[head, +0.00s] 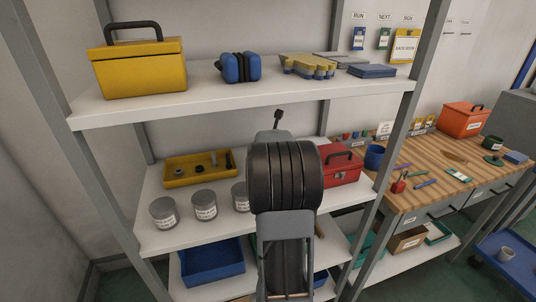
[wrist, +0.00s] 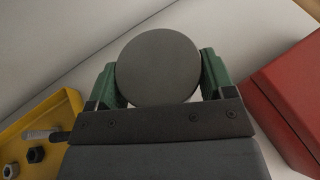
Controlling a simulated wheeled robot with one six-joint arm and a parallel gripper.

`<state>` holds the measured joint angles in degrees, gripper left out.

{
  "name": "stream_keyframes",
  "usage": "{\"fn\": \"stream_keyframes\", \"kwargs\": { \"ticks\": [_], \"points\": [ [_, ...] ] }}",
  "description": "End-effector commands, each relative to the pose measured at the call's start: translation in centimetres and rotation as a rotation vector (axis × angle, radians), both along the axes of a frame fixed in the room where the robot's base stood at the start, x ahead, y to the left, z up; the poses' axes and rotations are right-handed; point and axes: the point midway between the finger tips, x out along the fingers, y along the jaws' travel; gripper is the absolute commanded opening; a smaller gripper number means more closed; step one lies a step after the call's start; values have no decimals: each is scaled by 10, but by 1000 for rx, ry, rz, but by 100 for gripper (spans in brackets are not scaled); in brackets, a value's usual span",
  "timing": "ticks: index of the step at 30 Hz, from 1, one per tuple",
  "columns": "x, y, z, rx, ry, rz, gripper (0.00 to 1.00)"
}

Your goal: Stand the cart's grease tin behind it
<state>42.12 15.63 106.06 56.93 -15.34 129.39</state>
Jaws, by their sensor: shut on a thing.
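In the wrist view, my gripper (wrist: 158,80) has its green fingers closed on both sides of a round grey-lidded tin (wrist: 157,66), seen from above. Its label is hidden, and I cannot tell whether it touches the white shelf. The held tin and fingers are hidden behind my arm in the head view. Three grey labelled tins stand in a row at the front of the middle shelf: the left tin (head: 163,213), the middle tin (head: 204,205) and the right tin (head: 240,197), partly covered by my arm. A blue cart (head: 488,246) is at the lower right.
A yellow tray (head: 172,184) of hardware, also in the wrist view (wrist: 70,103), lies left of the held tin. A red toolbox (head: 341,168) is right of it, also in the wrist view (wrist: 290,95). The upper shelf (head: 215,98) overhangs. Grey posts flank the rack.

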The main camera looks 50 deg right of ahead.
Motion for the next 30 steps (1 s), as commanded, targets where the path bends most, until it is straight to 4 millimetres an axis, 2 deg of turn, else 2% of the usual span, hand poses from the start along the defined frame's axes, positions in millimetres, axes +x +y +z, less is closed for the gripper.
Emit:
{"fn": "stream_keyframes", "kwargs": {
  "ticks": [12, 15, 18, 30],
  "points": [
    [24, 12, -29, 0, 0, 7, 46],
    [22, 11, -46, -1, 0, 3, 46],
    [22, 11, -54, -2, -2, 3, 46],
    [22, 11, -57, -2, -3, 4, 46]
  ]
}}
